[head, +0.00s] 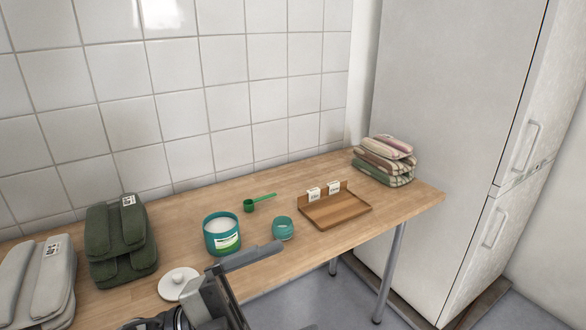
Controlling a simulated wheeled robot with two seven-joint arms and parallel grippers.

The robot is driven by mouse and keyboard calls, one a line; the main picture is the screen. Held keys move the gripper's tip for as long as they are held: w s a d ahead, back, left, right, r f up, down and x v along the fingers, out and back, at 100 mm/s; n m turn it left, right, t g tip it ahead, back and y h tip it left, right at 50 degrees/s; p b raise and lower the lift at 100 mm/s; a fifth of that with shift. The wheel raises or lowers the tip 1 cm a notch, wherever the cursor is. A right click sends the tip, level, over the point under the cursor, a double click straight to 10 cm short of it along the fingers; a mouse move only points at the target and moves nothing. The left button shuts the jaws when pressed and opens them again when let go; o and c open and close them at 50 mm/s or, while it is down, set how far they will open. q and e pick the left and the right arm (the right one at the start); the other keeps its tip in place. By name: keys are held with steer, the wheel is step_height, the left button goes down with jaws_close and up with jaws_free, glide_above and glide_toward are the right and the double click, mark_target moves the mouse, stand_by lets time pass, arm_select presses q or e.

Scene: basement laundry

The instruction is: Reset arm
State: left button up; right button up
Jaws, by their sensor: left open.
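My left gripper (240,268) is at the bottom of the head view, at the front edge of the wooden table (290,180). It is open, and I see nothing held in it. One grey finger points right, just in front of a teal tub (217,245) of white contents with a green and white label. A round white lid (178,283) with a knob lies left of the gripper. My right gripper is not in view.
A green scoop (252,205), a small teal jar (282,228) and a wooden tray (335,211) with two white cards stand mid-table. Folded striped towels (385,160) are at the right end, green (120,240) and grey (38,285) ones at left. A tall white fridge (450,130) stands right.

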arm_select(q)
steer(key=w+a+f+n+t+y+p, duration=0.1)
steer(key=w+a+f+n+t+y, duration=0.1)
steer(key=a+f+n+t+y, duration=0.65)
steer(key=w+a+f+n+t+y, duration=0.1)
steer(key=f+n+t+y, duration=0.4)
steer(key=n, duration=0.8)
steer(key=s+a+f+n+g+y, duration=0.2)
steer(key=s+f+n+g+y, duration=0.2)
steer(key=s+f+g, duration=0.3)
step_height(320, 180, down, 3)
steer(key=shift+s+a+f+n, duration=0.1)
steer(key=shift+s+a+n, duration=0.3)
steer(key=shift+s, duration=0.55)
